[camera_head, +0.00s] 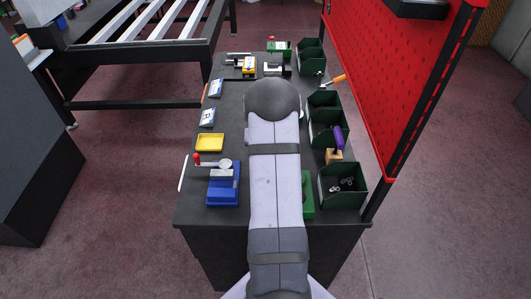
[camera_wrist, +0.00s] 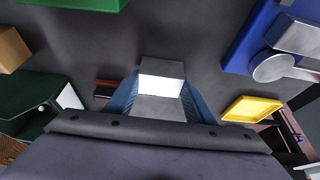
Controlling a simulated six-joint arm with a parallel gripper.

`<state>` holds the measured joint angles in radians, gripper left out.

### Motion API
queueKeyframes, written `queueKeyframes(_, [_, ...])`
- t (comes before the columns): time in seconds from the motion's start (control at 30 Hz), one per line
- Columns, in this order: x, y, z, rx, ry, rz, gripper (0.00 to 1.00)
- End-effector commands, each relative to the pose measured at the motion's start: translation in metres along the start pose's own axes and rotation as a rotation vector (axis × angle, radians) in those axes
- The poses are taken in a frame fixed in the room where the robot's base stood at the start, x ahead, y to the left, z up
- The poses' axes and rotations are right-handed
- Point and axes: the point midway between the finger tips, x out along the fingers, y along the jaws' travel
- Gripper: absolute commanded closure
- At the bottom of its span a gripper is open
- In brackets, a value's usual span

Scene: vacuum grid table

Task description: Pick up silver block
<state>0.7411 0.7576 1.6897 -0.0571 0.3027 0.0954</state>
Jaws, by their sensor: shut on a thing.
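The silver block (camera_wrist: 161,88) shows in the middle of the wrist view, with one bright face and grey faces above and below it. My gripper (camera_wrist: 160,95) is shut on it, with a blue finger along each side. The dark table top (camera_wrist: 190,25) is behind the block; I cannot tell whether the block touches it. In the head view my arm covers the gripper and the block.
In the head view a blue fixture (camera_head: 222,190) and a yellow tray (camera_head: 209,142) are left of my arm. Green bins (camera_head: 343,201) line the right side, by a red pegboard (camera_head: 385,85). A green piece (camera_head: 308,195) lies partly under my arm.

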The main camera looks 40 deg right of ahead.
Motion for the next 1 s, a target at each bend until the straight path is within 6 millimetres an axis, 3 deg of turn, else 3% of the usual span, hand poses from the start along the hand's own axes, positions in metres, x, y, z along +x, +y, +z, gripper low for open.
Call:
queueKeyframes(0.17, [-0.013,0.0,-0.008,0.0,0.007,0.0,0.82])
queueKeyframes(0.6, [-0.076,0.0,-0.033,0.0,0.007,0.0,0.82])
queueKeyframes(1.0, [-0.092,-0.001,-0.038,-0.014,0.001,-0.007,0.81])
